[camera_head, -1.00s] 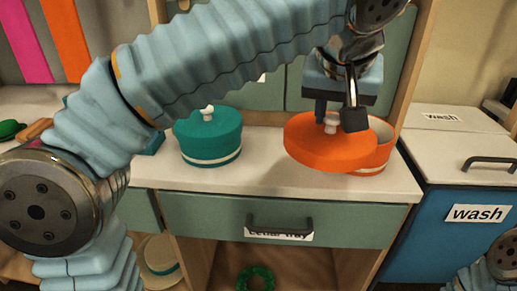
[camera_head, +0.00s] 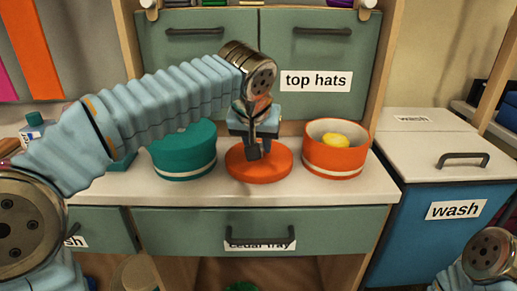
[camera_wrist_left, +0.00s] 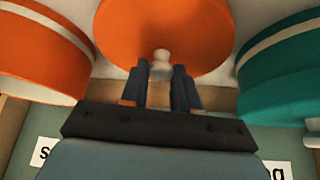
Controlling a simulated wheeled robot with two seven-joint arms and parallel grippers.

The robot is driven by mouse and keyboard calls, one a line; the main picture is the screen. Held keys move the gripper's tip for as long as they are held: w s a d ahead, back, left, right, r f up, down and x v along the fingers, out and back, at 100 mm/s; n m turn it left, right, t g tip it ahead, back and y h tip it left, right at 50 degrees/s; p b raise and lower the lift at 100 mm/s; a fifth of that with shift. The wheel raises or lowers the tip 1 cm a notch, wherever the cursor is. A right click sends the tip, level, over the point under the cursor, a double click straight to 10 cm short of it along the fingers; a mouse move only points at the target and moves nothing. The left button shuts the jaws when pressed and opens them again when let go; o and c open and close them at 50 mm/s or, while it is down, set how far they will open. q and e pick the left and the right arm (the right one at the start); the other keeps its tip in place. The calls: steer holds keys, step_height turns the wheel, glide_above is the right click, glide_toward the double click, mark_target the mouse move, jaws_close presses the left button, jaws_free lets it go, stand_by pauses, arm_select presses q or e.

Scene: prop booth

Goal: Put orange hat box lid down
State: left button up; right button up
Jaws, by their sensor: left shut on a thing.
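The orange hat box lid (camera_head: 275,172) is level, at the counter surface between the teal and orange boxes. I cannot tell whether it touches the counter or hovers just above it. My left gripper (camera_head: 254,150) points down over its middle. In the left wrist view the fingers (camera_wrist_left: 160,72) are shut on the lid's pale knob (camera_wrist_left: 161,56), and the lid (camera_wrist_left: 160,28) shows beyond them. The orange hat box (camera_head: 336,162) stands open to the right, with a yellow thing (camera_head: 335,140) inside. My right gripper is out of view.
A teal hat box (camera_head: 184,160) stands close to the lid's left. The white counter (camera_head: 300,190) has a narrow clear strip in front. Below is a drawer labelled "cedar tray" (camera_head: 260,220); behind are cabinet doors labelled "top hats" (camera_head: 316,81). A blue "wash" bin (camera_head: 440,230) stands right.

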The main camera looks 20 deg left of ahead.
arm_select(q)
steer(key=shift+f, duration=0.65)
steer(key=shift+f, duration=0.1)
steer(key=o, duration=1)
steer(key=shift+o, duration=0.2)
steer(key=shift+r, duration=0.25)
steer(key=p+v, duration=0.1)
steer(key=v, duration=1)
steer(key=shift+s+r+p, duration=0.25)
steer(key=shift+r+p, duration=0.05)
